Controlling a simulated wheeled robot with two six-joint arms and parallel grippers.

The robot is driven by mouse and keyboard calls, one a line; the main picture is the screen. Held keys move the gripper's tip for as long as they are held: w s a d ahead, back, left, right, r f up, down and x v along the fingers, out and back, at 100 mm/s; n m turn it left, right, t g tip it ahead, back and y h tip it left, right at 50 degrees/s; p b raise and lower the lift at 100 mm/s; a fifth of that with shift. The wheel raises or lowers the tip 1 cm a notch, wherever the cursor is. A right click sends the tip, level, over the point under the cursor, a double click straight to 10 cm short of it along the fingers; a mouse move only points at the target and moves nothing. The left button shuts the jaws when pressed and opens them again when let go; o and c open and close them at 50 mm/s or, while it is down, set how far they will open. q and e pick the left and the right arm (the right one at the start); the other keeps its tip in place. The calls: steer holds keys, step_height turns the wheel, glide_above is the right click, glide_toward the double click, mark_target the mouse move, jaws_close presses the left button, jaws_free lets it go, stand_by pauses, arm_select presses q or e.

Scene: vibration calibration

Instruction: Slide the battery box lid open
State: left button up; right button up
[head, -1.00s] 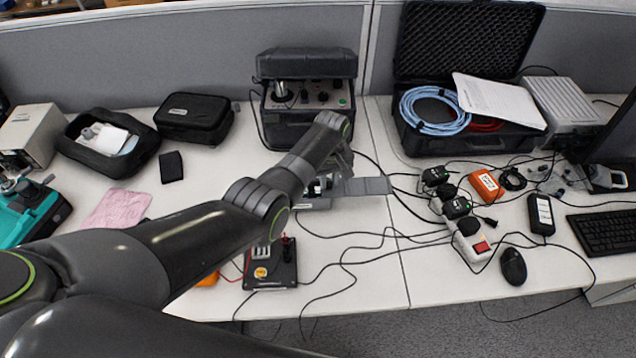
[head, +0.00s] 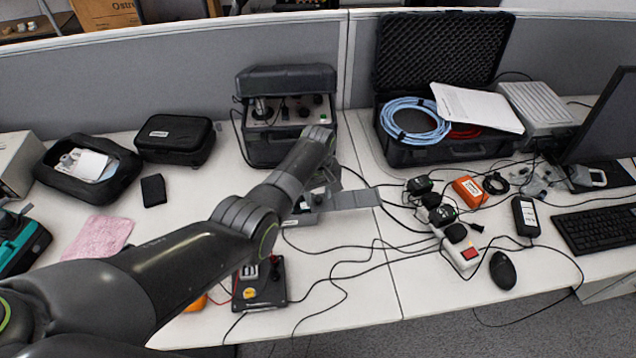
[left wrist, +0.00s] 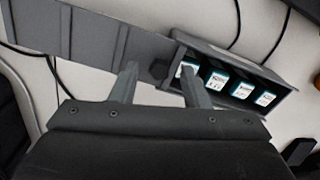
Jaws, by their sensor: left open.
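The battery box (head: 301,219) is grey and sits on the desk, mostly hidden by my left arm in the head view. Its flat grey lid (head: 354,199) sticks out to the right. In the left wrist view the box (left wrist: 286,78) is partly uncovered, with several white-and-teal labelled batteries (left wrist: 242,86) inside. The lid (left wrist: 90,42) extends to the left there, with a dark knob (left wrist: 158,70) near the box. My left gripper (left wrist: 158,76) is open, its fingers apart on either side of the knob. Contact cannot be told. My right gripper is not in view.
A black panel with switches (head: 272,287) stands in front of the box. Cables cross the desk to a white power strip (head: 461,252) at the right. A control case (head: 290,123) stands behind.

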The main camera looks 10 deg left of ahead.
arm_select(q)
step_height(320, 180, up, 6)
steer(key=shift+r+p, duration=0.1)
steer(key=shift+p, duration=0.45)
step_height(320, 180, up, 11)
steer(key=b, duration=0.1)
